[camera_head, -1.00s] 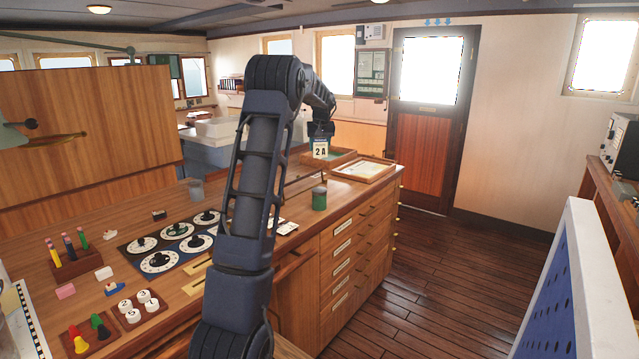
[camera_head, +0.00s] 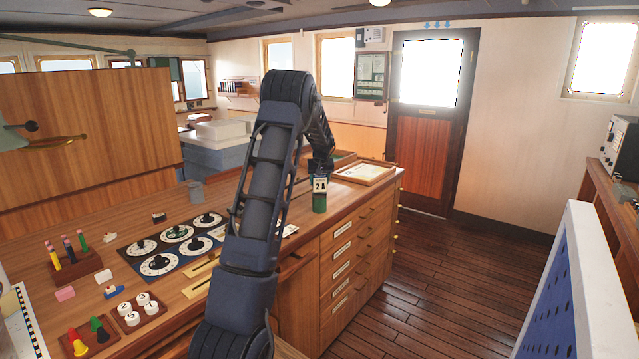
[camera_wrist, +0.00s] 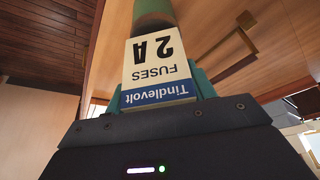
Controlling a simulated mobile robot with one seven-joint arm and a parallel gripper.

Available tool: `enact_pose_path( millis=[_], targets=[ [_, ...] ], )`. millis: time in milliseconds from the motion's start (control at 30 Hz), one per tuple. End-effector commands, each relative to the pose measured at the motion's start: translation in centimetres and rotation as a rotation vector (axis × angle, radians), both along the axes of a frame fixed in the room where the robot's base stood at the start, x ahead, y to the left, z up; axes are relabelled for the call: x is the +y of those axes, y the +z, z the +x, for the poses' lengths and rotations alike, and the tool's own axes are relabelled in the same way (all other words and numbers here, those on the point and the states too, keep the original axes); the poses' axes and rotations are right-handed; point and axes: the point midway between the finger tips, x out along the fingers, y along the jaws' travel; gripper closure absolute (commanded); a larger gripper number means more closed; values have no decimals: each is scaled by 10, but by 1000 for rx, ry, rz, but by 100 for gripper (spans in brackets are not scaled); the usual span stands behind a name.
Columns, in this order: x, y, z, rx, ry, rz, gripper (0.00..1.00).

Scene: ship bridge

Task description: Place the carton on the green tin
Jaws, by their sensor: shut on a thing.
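The carton (camera_head: 320,185), cream with a dark band and "2 A" on it, is in my gripper (camera_head: 320,175). In the wrist view the carton (camera_wrist: 157,70) reads "Fuses" and "Tindlevolt", and the teal fingers of my gripper (camera_wrist: 160,92) are shut on its sides. The green tin (camera_head: 319,203) stands upright on the counter near its right edge, directly under the carton in the head view. In the wrist view the tin (camera_wrist: 152,12) shows just past the carton's far end. I cannot tell whether carton and tin touch.
A wooden tray with papers (camera_head: 364,173) lies behind the tin. A grey cup (camera_head: 196,190) and a panel of dials (camera_head: 172,244) are to the left.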

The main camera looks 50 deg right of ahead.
Motion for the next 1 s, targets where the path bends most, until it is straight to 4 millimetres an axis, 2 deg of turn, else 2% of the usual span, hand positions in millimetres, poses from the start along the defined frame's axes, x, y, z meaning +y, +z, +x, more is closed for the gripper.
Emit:
enact_pose_path(
  millis=[100, 467, 500, 567, 867, 1000],
  targets=[
    [0, -8, 0, -1, 0, -1, 78],
    [0, -11, 0, -1, 0, -1, 78],
    [0, -11, 0, -1, 0, -1, 38],
    [0, -11, 0, -1, 0, -1, 26],
    [0, -10, 0, -1, 0, -1, 24],
    [1, -2, -1, -1, 0, -1, 24]
  ],
)
